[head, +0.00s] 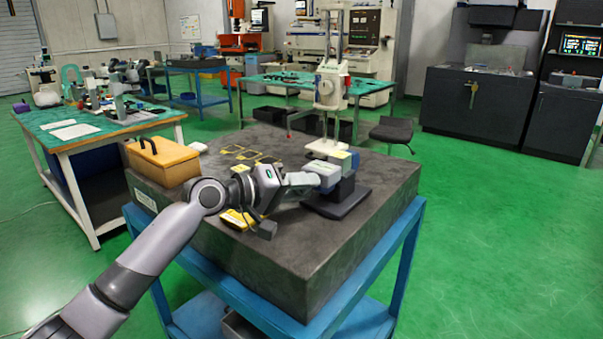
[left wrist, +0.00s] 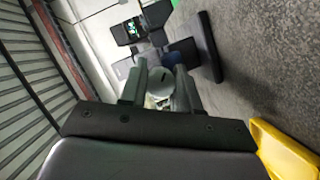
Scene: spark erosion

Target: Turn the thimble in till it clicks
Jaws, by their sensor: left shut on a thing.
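My left gripper (head: 306,180) reaches across the dark stone plate (head: 330,255) to a small dark stand (head: 345,204) near its right side. In the left wrist view, the two fingers of my left gripper (left wrist: 162,88) are closed on the sides of a pale round-ended piece, seemingly the thimble (left wrist: 158,75). It points end-on at the camera. In the head view the gripper hides most of the thimble, and I cannot make out its scale. My right gripper is in neither view.
A yellow-brown case (head: 163,160) with a black handle sits at the plate's left. A tall white-columned instrument (head: 331,85) stands at the back of the plate. Yellow pieces (head: 241,152) lie behind the arm.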

